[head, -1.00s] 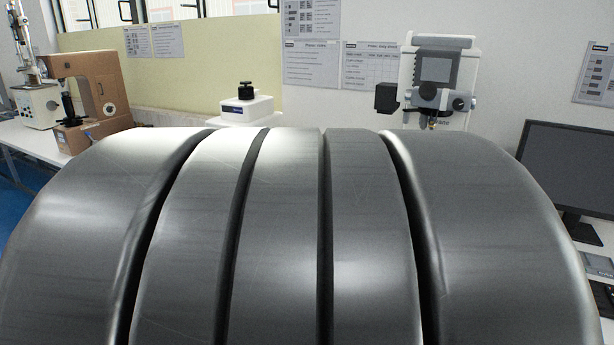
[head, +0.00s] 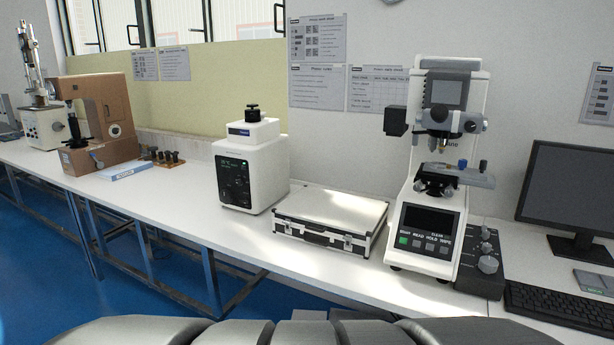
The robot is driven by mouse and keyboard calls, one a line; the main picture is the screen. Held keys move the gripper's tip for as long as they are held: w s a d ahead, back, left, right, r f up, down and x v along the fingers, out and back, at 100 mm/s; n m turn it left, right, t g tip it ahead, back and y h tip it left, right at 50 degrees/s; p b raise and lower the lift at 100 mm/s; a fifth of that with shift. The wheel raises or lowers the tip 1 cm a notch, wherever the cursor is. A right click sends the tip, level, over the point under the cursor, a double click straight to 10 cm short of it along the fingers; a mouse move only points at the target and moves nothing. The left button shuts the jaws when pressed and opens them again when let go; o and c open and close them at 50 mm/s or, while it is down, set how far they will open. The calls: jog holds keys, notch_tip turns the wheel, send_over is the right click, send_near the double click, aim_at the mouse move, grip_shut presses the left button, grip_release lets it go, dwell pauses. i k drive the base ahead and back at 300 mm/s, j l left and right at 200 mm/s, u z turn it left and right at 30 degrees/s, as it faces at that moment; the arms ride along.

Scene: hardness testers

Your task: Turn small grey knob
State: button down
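A white and grey hardness tester (head: 431,215) stands on the bench at the right. A dark control box (head: 482,279) sits against its right side. The box carries a larger grey knob (head: 488,265) near its front and smaller grey knobs behind it, at the middle (head: 486,247) and the back (head: 486,233). I cannot tell which one the task means. My gripper is not in view, so its state and its distance from the knobs are hidden.
A silver case (head: 330,215) lies left of the tester, beside a white moulding machine (head: 250,172). A monitor (head: 570,185) and keyboard (head: 560,312) stand at the right. A brown tester (head: 102,118) is farther left. Bare bench (head: 368,262) shows in front of the case.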

aim_at(485, 234)
jog(key=k+j, duration=0.15)
jog(key=j+z, duration=0.1)
jog(key=z, duration=1.2)
jog(key=i+l, duration=0.2)
jog(key=i, duration=0.25)
jog(key=i+l+z, duration=0.1)
jog(key=i+l, duration=0.15)
jog(key=i, duration=0.25)
jog(key=i+l, duration=0.15)
jog(key=i, duration=0.3)
jog(key=l+z, duration=0.05)
